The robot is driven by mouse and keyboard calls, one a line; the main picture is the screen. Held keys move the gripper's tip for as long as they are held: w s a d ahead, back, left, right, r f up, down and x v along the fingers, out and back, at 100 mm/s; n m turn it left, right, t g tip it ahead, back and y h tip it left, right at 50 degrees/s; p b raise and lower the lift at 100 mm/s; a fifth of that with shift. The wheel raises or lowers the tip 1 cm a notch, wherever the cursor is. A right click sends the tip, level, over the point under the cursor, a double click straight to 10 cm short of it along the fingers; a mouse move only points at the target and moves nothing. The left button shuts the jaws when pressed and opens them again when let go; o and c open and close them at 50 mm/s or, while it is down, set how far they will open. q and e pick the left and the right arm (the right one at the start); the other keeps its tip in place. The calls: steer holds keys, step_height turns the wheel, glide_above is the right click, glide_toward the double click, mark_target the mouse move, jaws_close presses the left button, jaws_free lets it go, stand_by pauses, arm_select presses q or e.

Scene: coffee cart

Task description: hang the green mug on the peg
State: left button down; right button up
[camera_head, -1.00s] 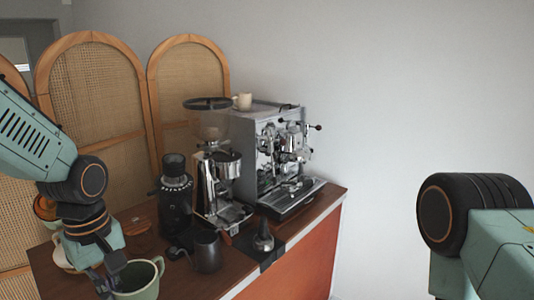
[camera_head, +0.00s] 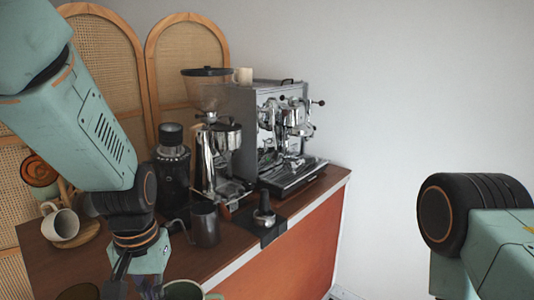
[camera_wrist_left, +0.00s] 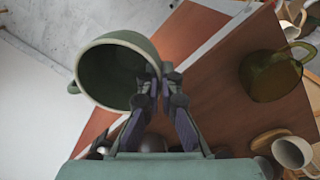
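The green mug (camera_wrist_left: 113,62) fills the upper left of the left wrist view, with its opening towards the camera. My left gripper (camera_wrist_left: 158,88) is shut on its rim and wall. In the head view the green mug (camera_head: 184,291) is cut off by the bottom edge, beside my left gripper (camera_head: 135,290). A wooden mug stand with a round base (camera_head: 84,236) is at the left of the counter, partly hidden by my left arm. A white mug (camera_head: 61,224) and an orange-brown cup (camera_head: 38,171) are at it. My right gripper is out of view.
An olive glass mug (camera_wrist_left: 272,75) stands on the counter near the stand. A dark pitcher (camera_head: 205,224), a black grinder (camera_head: 172,165) and the espresso machine (camera_head: 285,140) stand to the right of my left arm. The counter's front edge is close to the held mug.

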arm_select(q)
step_height(320, 180, down, 10)
steer(key=s+d+b, duration=0.1)
steer(key=b, duration=0.7)
steer(key=shift+d+f+m, duration=0.25)
steer(key=shift+d+m, duration=0.05)
steer(key=shift+d, duration=0.05)
steer(key=shift+a, duration=0.15)
